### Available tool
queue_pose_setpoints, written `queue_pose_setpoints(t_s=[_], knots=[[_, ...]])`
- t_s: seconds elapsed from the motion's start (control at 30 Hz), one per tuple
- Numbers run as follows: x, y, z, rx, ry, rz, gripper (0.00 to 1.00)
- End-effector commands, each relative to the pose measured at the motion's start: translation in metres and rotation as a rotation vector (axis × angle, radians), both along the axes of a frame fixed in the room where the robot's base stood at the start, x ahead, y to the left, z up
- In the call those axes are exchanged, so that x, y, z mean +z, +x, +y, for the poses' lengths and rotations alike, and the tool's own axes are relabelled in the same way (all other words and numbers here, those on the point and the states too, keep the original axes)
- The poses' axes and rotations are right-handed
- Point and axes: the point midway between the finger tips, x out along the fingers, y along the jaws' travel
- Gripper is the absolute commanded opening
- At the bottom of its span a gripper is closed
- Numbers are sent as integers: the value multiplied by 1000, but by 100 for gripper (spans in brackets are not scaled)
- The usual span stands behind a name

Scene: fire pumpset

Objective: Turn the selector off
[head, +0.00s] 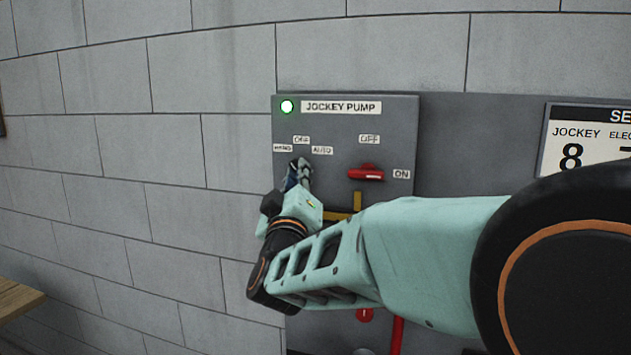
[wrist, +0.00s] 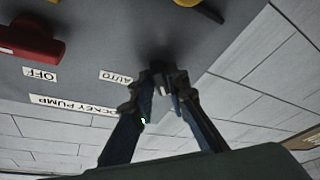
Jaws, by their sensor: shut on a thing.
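The jockey pump panel (head: 345,125) is a grey box on the block wall. Its selector is a small dark knob below the HAND (head: 283,148), OFF (head: 301,140) and AUTO (head: 322,150) labels. My gripper (head: 299,167) covers the knob in the head view. In the wrist view, which is upside down, my gripper (wrist: 163,88) has its fingertips closed around the dark knob, against the panel face. The AUTO label (wrist: 115,77) shows beside the fingers. Which way the knob points cannot be told.
A red rotary handle (head: 367,173) right of the selector lies level, toward its ON label (head: 401,174). A green lamp (head: 287,106) is lit. A yellow part (head: 357,203) sits below the handle, close to my arm. A wooden surface (head: 18,298) is at lower left.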

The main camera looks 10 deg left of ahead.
Motion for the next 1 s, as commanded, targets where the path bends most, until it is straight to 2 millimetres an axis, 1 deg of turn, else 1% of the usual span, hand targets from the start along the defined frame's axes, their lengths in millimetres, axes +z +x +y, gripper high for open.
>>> queue_pose_setpoints(t_s=[0.03, 0.23, 0.7, 1.0], knots=[[-5, 0, 0, -1, 28, -8, 0], [-8, 0, 1, 0, 166, -27, 0], [-5, 1, 3, 0, 532, -76, 0], [-2, 1, 4, 0, 666, -96, 0]])
